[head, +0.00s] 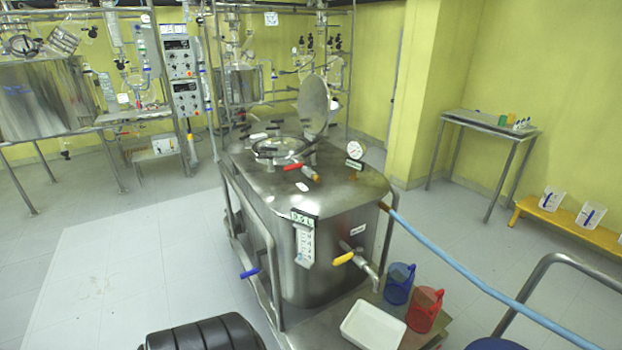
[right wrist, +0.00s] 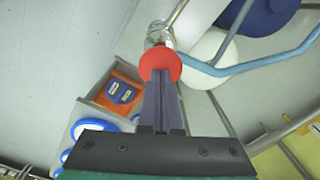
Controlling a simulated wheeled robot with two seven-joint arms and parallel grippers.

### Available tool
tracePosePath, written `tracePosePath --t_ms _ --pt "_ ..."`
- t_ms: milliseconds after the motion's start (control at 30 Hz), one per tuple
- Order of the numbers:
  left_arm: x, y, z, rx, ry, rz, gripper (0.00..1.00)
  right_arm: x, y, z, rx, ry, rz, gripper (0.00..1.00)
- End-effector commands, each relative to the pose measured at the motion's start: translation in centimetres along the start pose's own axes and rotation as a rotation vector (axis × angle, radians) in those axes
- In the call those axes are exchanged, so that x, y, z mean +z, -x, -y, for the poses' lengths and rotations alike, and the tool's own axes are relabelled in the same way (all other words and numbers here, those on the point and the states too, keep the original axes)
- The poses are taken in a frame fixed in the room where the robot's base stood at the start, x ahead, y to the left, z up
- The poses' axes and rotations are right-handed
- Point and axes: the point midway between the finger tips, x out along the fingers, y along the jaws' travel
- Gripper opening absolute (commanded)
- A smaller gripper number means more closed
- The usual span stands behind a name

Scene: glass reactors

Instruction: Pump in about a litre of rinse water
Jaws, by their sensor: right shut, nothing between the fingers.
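A steel vessel (head: 310,210) stands in the middle of the head view. It has an open round lid (head: 313,105), a dial gauge (head: 355,150) and a level scale (head: 304,240) on its front. A red-handled valve (head: 293,167) is on top and a yellow-handled valve (head: 343,258) is low on the front. A pale blue hose (head: 470,274) runs to its right side; a blue hose also shows in the right wrist view (right wrist: 235,70). My right gripper (right wrist: 160,80) is shut and empty, its tips in front of a round red part (right wrist: 161,57); contact is unclear. My left gripper is not in view.
A blue jug (head: 398,284), a red jug (head: 425,309) and a white tray (head: 373,325) sit beside the vessel. A blue-handled valve (head: 249,273) projects at its left. A steel table (head: 490,122) and yellow bench (head: 570,222) stand right.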

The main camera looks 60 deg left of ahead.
Motion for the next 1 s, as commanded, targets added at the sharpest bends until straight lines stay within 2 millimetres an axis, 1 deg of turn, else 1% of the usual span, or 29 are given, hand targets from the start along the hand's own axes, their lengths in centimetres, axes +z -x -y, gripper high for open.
tracePosePath --t_ms 33,867,1000 --pt "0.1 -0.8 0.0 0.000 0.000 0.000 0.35 0.0 -0.9 0.0 0.001 0.000 0.001 0.00" --pt "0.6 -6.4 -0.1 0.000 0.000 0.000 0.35 0.1 -8.1 -0.1 0.003 0.000 0.002 0.00" --pt "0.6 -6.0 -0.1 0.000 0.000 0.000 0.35 0.1 -7.7 -0.1 0.003 0.000 0.002 0.00"
